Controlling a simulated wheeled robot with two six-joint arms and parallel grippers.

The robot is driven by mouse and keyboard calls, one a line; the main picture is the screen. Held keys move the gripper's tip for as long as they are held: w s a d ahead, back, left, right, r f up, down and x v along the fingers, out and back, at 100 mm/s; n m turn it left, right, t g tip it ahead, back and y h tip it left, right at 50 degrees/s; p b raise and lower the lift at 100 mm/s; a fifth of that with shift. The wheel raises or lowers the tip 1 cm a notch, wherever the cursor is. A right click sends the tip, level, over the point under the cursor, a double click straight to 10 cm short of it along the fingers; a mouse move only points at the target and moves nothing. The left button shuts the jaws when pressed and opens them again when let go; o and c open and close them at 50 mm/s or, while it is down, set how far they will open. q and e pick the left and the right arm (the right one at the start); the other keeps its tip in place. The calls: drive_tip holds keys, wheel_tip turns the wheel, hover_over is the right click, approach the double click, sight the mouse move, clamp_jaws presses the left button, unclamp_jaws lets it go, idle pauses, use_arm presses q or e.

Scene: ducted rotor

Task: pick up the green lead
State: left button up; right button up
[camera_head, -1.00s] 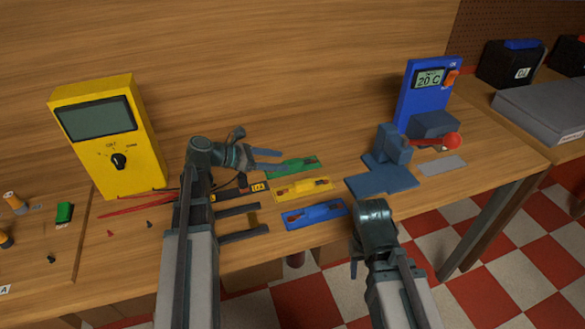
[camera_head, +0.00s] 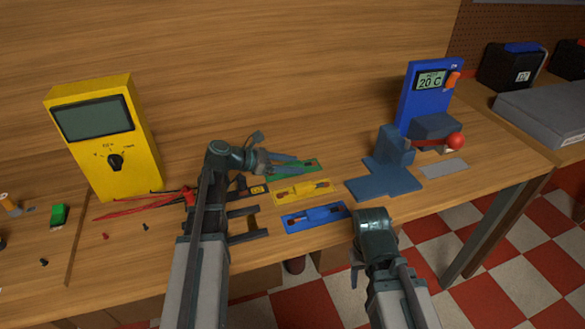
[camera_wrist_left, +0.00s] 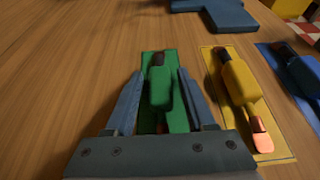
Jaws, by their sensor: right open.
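The green lead (camera_wrist_left: 160,88) lies on a green mat (camera_wrist_left: 147,64) in the left wrist view, its dark tip pointing away from me. My left gripper (camera_wrist_left: 159,76) is open, with one finger on each side of the lead and gaps still showing. In the head view my left gripper (camera_head: 290,164) is low over the green mat (camera_head: 310,165) and hides most of the lead. My right gripper (camera_head: 357,272) is only partly visible at the lower middle, behind its wrist, with nothing seen in it.
A yellow lead (camera_wrist_left: 240,82) on its mat lies right beside the green one, then a blue lead (camera_head: 314,215). A blue fixture (camera_head: 385,182) stands to the right. A yellow meter (camera_head: 105,135) with red probes (camera_head: 140,204) stands at the left.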

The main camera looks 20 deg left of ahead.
use_arm(q)
clamp_jaws()
drive_tip(key=shift+r, duration=0.15)
use_arm(e)
drive_tip(key=shift+r, duration=0.15)
